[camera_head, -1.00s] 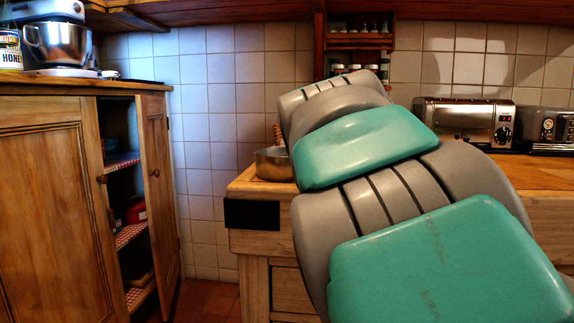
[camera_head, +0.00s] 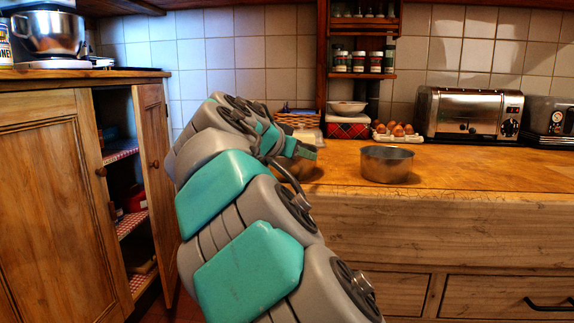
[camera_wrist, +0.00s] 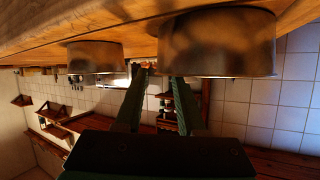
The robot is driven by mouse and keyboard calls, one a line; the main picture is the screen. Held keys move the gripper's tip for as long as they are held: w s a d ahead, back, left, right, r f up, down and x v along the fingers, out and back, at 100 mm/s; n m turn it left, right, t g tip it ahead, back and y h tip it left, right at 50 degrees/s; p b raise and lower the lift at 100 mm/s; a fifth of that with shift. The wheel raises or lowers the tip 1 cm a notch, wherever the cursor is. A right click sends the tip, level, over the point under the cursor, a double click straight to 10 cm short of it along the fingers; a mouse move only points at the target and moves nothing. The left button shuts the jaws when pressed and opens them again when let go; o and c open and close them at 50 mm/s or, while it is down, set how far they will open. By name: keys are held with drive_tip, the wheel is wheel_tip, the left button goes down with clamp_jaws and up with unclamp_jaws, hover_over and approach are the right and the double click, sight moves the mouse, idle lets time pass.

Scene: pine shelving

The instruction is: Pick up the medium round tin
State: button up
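A round metal tin (camera_head: 387,164) stands upright on the wooden counter in the head view. A second round metal tin (camera_head: 300,172) is behind my gripper (camera_head: 303,149) and mostly hidden by it. The wrist view is upside down and shows two tins: one looks large and near at the right (camera_wrist: 218,45), the other smaller and farther at the left (camera_wrist: 95,58). I cannot tell for sure which is the medium one. My gripper (camera_wrist: 158,78) is open, its two fingers apart with nothing between them, and the near tin is beside the right finger.
Behind the tins are a tartan box (camera_head: 348,126) with a bowl on it, a tray of eggs (camera_head: 393,131), a wicker basket (camera_head: 296,119) and a toaster (camera_head: 470,113). A cupboard (camera_head: 50,190) with a part-open door stands at left. The counter's front right is clear.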

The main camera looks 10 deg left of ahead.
drive_tip(key=x, duration=0.4)
drive_tip(key=shift+w+d, duration=0.15)
drive_tip(key=shift+w, duration=0.1)
drive_tip(key=shift+f, duration=0.1)
clamp_jaws()
drive_tip(key=shift+f, duration=0.1)
idle(1.0)
